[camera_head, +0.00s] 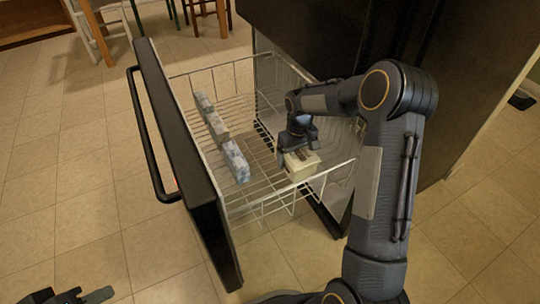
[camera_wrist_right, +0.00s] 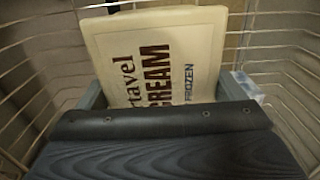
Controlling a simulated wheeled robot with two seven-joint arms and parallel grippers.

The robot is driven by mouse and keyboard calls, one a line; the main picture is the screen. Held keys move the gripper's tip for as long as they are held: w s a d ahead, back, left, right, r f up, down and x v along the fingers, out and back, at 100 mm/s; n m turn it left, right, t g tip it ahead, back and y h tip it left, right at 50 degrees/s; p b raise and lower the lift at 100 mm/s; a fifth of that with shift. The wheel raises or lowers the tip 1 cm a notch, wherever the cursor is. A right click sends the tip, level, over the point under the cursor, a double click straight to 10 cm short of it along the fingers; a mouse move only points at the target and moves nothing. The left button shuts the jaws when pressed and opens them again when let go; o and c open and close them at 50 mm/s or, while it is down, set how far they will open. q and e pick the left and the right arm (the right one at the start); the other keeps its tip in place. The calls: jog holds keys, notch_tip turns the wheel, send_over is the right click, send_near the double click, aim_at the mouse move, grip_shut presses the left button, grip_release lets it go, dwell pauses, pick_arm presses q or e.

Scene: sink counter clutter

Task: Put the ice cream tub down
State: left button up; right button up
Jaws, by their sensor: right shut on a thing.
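The ice cream tub (camera_head: 301,167) is a cream-coloured box with dark lettering on its lid. It is inside the white wire basket (camera_head: 262,205) of the pulled-out freezer drawer, towards the right side. My right gripper (camera_head: 297,146) is above it and shut on it. In the right wrist view the tub (camera_wrist_right: 155,60) fills the upper middle, its lid lettering readable in part. I cannot tell whether its base touches the wire floor. My left gripper (camera_head: 82,296) shows only in part at the bottom left edge, away from the drawer; its opening is unclear.
A row of small bluish-white packages (camera_head: 235,160) lies along the left part of the basket. The drawer's dark front (camera_head: 185,150) with its handle (camera_head: 143,140) stands at left. The basket floor between packages and tub is free. The black freezer body (camera_head: 330,35) stands behind.

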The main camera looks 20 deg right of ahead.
notch_tip(320, 180, down, 10)
jog(key=b, duration=0.4)
jog(key=shift+r, duration=0.25)
jog(key=shift+f, duration=0.2)
jog(key=o, duration=1.1)
